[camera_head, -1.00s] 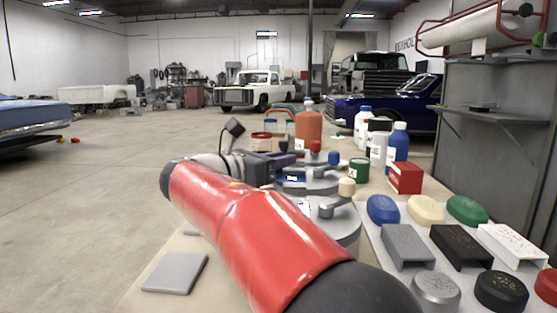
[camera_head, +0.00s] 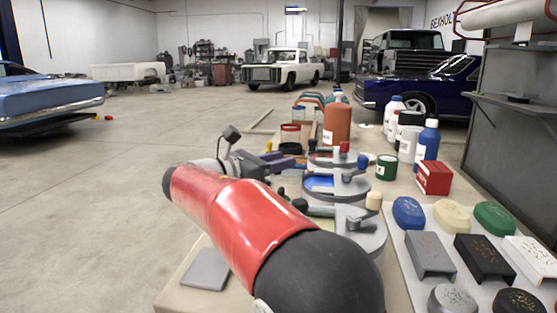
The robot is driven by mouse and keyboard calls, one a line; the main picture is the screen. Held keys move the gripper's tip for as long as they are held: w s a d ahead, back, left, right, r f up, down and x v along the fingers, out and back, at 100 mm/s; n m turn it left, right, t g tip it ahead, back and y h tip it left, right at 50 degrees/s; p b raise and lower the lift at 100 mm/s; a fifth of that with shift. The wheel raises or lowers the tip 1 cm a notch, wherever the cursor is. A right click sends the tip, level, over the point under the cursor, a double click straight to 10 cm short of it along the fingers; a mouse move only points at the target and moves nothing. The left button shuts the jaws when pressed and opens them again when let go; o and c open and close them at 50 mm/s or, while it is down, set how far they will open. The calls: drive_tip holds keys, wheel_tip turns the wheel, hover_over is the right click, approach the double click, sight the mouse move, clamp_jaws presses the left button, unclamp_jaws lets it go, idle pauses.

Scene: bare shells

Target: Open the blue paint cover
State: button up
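The blue paint can (camera_head: 350,189) is the middle of several grey round-topped cans on the bench. Its grey cover carries a handle with a blue knob (camera_head: 362,161). A bright blue patch (camera_head: 318,183) shows at the left of its top; I cannot tell whether it is label or paint. My red arm crosses the foreground. My gripper (camera_head: 286,164), small and dark, is just left of the cans. Its fingers are too small and partly covered to read, and I cannot tell whether it touches anything.
A can with a red knob (camera_head: 344,146) stands behind, and one with a cream knob (camera_head: 373,201) in front. Bottles (camera_head: 428,140), a green tin (camera_head: 386,167) and a red box (camera_head: 433,177) stand to the right. A white board (camera_head: 400,258) holds coloured blocks. A grey plate (camera_head: 206,269) lies front left.

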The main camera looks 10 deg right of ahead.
drive_tip(key=shift+o, duration=0.9)
drive_tip(key=v, duration=0.7)
drive_tip(key=shift+s+a, duration=0.15)
drive_tip(key=shift+a, duration=0.25)
